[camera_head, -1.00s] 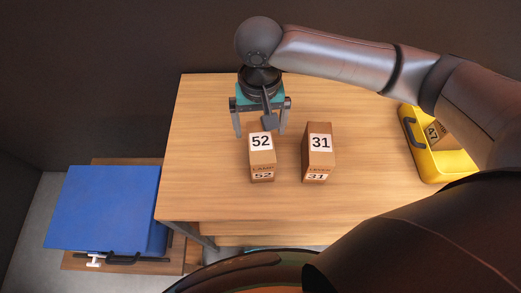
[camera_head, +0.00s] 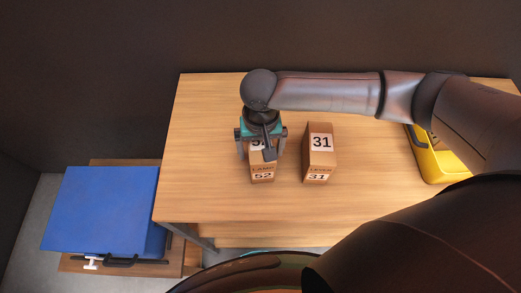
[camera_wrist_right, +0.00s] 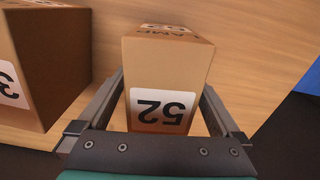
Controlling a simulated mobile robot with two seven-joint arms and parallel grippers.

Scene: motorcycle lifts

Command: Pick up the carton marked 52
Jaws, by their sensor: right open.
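The carton marked 52 (camera_head: 262,172) stands upright on the wooden table, its top label partly hidden by my right gripper. My right gripper (camera_head: 261,156) is open over the carton, its fingers on either side of it. In the right wrist view the carton marked 52 (camera_wrist_right: 168,70) sits between the two open fingers of my right gripper (camera_wrist_right: 165,105), with its label upside down. I cannot tell whether the fingers touch its sides. My left gripper is not in view.
The carton marked 31 (camera_head: 319,158) stands just right of the carton marked 52; it also shows at left in the wrist view (camera_wrist_right: 55,60). A yellow container (camera_head: 438,163) is at the table's right. A blue box (camera_head: 108,210) lies left of the table (camera_head: 205,150).

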